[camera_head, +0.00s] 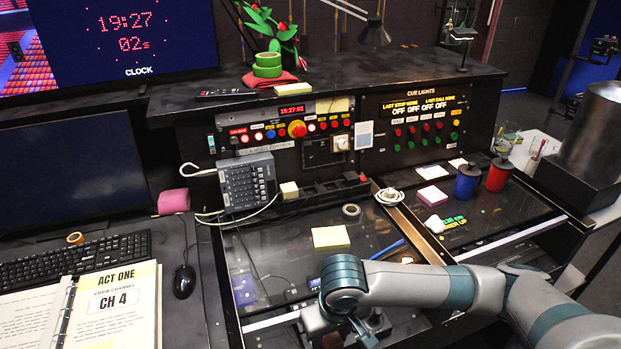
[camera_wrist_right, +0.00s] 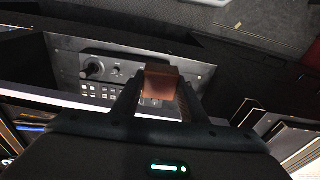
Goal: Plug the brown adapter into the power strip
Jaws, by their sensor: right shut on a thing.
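My right gripper (camera_wrist_right: 160,92) is shut on the brown adapter (camera_wrist_right: 162,84), a small brown block between its two fingertips in the right wrist view. In the head view my right arm comes in from the right, with its wrist over the front of the desk; the adapter cannot be made out there. A black power strip (camera_head: 325,191) lies at the foot of the upright control panel, well beyond my right gripper. A cream plug (camera_head: 289,190) sits at its left end and a red switch shows at its right end. My left gripper is not in view.
A grey keypad box (camera_head: 246,183) with a white cable stands left of the strip. A tape roll (camera_head: 351,210), a yellow note pad (camera_head: 330,237) and a coiled white cable (camera_head: 389,197) lie in front. Blue (camera_head: 467,182) and red (camera_head: 498,174) canisters stand at right.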

